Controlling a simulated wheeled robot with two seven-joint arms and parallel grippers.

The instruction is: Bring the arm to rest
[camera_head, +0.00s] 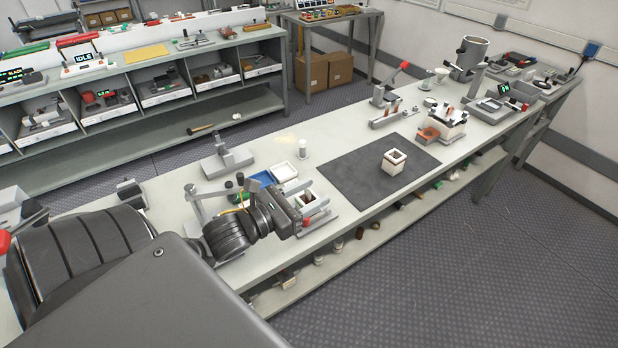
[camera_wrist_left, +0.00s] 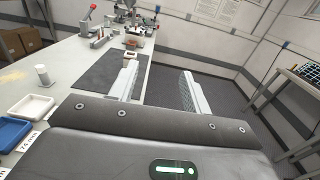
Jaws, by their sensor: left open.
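My left arm (camera_head: 235,232) reaches in from the lower left over the long workbench in the head view. My left gripper (camera_head: 303,214) is at the bench's front edge, beside a tray fixture, and is partly hidden behind the wrist. In the left wrist view my left gripper (camera_wrist_left: 160,85) shows two pale fingers wide apart with nothing between them. One finger overlaps the bench edge in that view and the other is over the floor. My right gripper is not in view.
A white square block (camera_head: 394,162) stands on the dark mat (camera_head: 345,172). A blue tray (camera_head: 260,180) and a white tray (camera_head: 284,172) lie behind my gripper. A white cylinder (camera_head: 302,149) stands near the mat. The floor (camera_head: 460,260) in front is clear.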

